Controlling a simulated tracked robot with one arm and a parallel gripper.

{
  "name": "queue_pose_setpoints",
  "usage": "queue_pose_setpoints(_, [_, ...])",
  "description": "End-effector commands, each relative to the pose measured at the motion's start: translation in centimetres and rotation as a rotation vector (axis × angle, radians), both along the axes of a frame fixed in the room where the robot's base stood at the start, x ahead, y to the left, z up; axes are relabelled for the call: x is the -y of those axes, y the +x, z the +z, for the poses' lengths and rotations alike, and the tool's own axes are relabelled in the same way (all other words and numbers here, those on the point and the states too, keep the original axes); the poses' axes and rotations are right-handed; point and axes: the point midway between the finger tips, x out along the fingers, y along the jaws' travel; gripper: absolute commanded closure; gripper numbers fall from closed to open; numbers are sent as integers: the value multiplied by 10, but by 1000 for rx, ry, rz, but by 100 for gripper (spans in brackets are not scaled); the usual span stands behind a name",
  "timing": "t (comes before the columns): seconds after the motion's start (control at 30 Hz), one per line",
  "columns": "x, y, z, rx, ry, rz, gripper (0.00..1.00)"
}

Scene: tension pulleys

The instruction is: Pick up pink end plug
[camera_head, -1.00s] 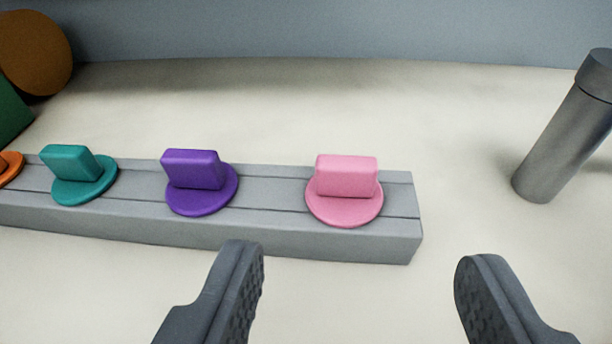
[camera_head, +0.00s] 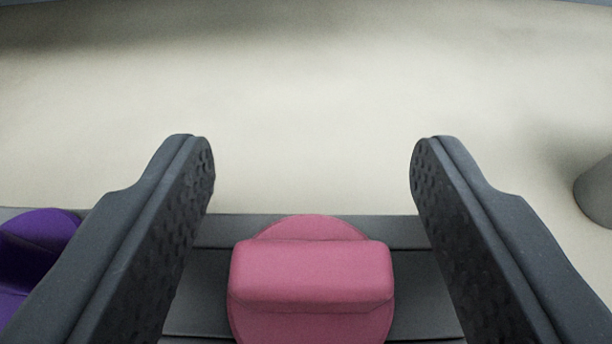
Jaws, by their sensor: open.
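The pink end plug (camera_head: 311,275) sits on the grey rail (camera_head: 208,282) at the bottom middle of the view. It has a round disc base and a raised block-shaped grip. My gripper (camera_head: 312,155) is open, with one finger to the left of the plug and one to the right. Clear gaps show between the plug and both fingers, and the fingertips reach past its far edge in the picture. The lower edge of the plug's disc is cut off by the frame.
A purple plug (camera_head: 38,245) sits on the rail at the left, partly hidden by my left finger. A grey cylinder (camera_head: 597,192) stands at the right edge. The pale floor (camera_head: 310,110) beyond the rail is clear.

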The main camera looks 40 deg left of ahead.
Motion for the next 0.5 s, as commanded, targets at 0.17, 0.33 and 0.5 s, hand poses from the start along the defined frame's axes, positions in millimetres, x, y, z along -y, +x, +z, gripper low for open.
queue_pose_setpoints(0.17, [-4, 8, -2, 3, 1, -1, 46])
queue_pose_setpoints(0.33, [-4, 8, -2, 2, 1, -2, 51])
queue_pose_setpoints(0.5, [-4, 8, -2, 1, 1, -2, 93])
